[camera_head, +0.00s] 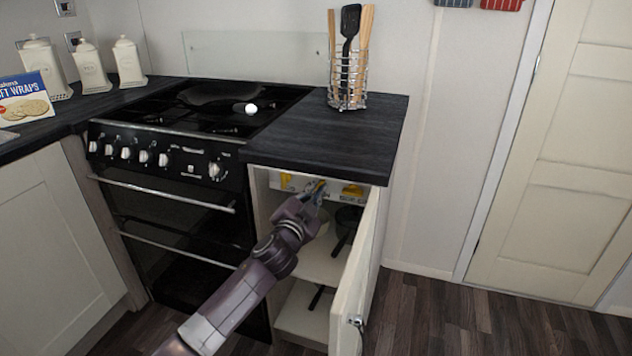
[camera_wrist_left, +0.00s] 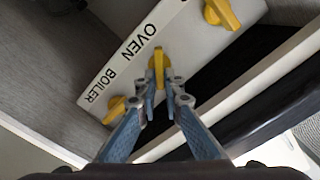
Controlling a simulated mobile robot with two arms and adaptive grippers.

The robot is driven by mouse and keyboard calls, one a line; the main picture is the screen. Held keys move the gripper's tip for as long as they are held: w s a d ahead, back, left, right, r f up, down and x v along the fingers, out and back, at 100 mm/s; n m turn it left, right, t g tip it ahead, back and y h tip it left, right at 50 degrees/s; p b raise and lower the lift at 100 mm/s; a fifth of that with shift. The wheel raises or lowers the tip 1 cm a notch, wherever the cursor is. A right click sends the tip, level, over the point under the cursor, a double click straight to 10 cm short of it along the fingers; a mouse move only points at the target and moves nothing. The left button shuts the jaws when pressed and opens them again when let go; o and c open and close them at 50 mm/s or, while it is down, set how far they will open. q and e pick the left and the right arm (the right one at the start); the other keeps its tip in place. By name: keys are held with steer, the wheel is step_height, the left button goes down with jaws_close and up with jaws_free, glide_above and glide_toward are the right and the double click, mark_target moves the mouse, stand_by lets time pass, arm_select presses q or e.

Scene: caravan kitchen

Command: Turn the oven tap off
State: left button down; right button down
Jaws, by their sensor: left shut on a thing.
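The oven tap (camera_wrist_left: 158,62) is a yellow lever on a white panel, beside the printed word OVEN. My left gripper (camera_wrist_left: 163,88) is shut on this tap, with its blue fingers on either side of the lever. In the head view my left gripper (camera_head: 317,192) reaches into the open cupboard under the worktop, and it largely hides the oven tap there. The white panel (camera_wrist_left: 112,62) also carries a yellow boiler tap (camera_wrist_left: 114,108) at lower left and another yellow tap (camera_wrist_left: 221,13) at upper right. My right gripper is not in view.
The cupboard door (camera_head: 356,268) stands open to the right of my left arm. A dark pan (camera_head: 346,218) is on the cupboard shelf (camera_head: 318,262). The black oven (camera_head: 170,195) is to the left, and the dark worktop (camera_head: 330,135) is above.

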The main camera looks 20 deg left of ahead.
arm_select(q)
steer(key=shift+d+f+m+p, duration=0.15)
steer(key=shift+m+p, duration=0.35)
steer(key=shift+m, duration=1.15)
steer(key=shift+d+f+m+p, duration=0.1)
steer(key=shift+f+m+p, duration=0.3)
steer(key=shift+m, duration=1.2)
steer(key=shift+d+f+m+p, duration=0.1)
steer(key=shift+m+p, duration=0.5)
steer(key=shift+m, duration=1.05)
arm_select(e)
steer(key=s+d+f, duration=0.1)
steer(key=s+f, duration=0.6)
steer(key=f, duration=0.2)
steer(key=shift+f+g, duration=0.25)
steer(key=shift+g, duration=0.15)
arm_select(q)
steer(key=c, duration=2.1)
jaws_free()
steer(key=shift+r, duration=0.1)
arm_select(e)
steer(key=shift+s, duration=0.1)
arm_select(q)
steer(key=shift+a, duration=0.1)
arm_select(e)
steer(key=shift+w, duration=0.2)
